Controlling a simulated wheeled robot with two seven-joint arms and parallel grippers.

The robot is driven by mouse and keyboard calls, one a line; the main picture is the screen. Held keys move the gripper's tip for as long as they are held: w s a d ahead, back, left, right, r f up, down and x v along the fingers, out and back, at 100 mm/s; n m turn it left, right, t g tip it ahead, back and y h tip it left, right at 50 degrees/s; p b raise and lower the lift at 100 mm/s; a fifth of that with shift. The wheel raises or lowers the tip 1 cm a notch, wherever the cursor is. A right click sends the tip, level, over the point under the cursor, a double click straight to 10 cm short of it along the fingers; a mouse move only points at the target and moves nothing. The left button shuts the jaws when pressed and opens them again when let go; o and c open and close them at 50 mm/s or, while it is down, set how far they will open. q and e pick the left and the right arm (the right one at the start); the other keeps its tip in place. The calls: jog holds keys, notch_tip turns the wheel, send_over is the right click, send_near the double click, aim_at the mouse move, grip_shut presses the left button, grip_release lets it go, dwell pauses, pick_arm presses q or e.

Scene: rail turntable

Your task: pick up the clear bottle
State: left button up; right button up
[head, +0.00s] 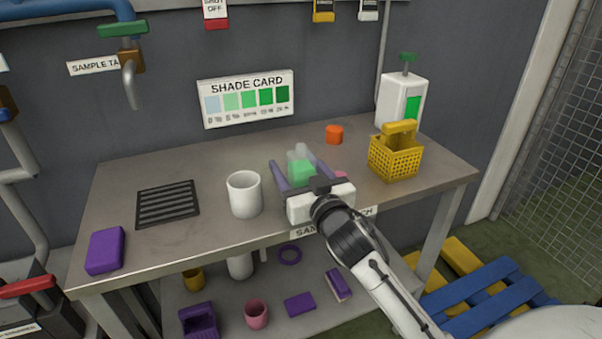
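The clear bottle (301,166) stands on the grey bench top, see-through with green in its lower part. My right gripper (297,168) reaches in from the lower right, with one purple-grey finger on each side of the bottle. The fingers are spread about as wide as the bottle; I cannot tell whether they press on it. The gripper's white body hides the bottle's foot. My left gripper is not in view.
On the bench (130,237), a white mug (244,194) stands left of the gripper. A black grate (167,204) and purple block (105,251) lie left.

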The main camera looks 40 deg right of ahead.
jog(key=shift+w+d, duration=0.1)
jog(key=shift+w, duration=0.3)
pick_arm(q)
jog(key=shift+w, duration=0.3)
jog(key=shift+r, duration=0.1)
pick_arm(e)
jog(key=c, duration=1.2)
jog(key=shift+o, duration=0.2)
jog(key=shift+r, duration=0.1)
